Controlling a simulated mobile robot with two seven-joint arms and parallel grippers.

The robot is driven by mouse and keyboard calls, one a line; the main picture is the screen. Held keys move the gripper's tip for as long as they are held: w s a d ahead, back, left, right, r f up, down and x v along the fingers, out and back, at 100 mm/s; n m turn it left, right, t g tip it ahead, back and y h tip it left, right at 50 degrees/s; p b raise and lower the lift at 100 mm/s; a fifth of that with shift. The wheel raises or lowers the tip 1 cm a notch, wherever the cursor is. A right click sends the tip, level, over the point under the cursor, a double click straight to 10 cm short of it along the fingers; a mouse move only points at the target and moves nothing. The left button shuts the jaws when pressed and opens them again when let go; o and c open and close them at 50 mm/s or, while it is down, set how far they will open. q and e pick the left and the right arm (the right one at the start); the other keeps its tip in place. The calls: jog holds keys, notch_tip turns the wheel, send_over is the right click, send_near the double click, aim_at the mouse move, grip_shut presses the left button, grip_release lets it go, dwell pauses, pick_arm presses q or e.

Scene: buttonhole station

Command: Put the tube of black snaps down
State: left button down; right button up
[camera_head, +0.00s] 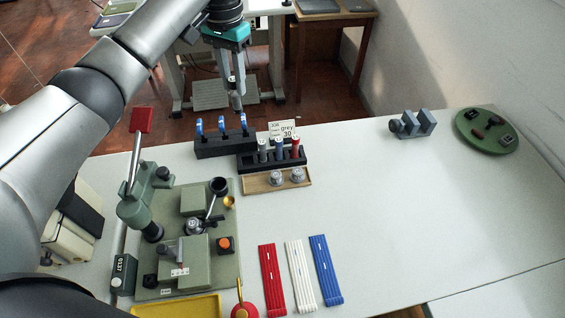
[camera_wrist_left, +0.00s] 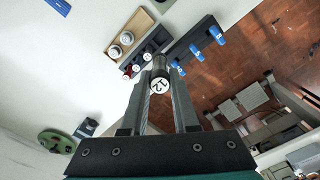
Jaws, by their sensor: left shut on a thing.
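My left gripper (camera_head: 238,100) is shut on a dark tube, the tube of black snaps (camera_wrist_left: 160,66), whose pale end cap with a printed number faces the left wrist camera. In the head view the gripper points down above and behind the black tube rack (camera_head: 272,165), with the tube small and mostly hidden between the fingertips. The rack's left end holds no tube. My right gripper is not in view.
A dark block with blue-handled tools (camera_head: 222,146) stands left of the rack. A wooden tray (camera_head: 262,184) with two round metal pieces lies in front. A green press (camera_head: 150,205) stands at the left. The table's right half (camera_head: 400,210) is mostly clear.

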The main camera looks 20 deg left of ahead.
pick_arm(q)
jog(key=shift+w+d+f, duration=0.1)
jog(key=shift+w+f, duration=0.1)
jog(key=shift+f, duration=0.05)
jog(key=shift+f+b, duration=1.95)
jog(key=shift+f, duration=7.8)
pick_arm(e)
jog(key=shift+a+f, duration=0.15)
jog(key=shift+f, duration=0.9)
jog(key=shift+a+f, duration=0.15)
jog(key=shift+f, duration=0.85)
pick_arm(q)
jog(key=shift+f, duration=0.15)
jog(key=c, duration=0.7)
grip_release()
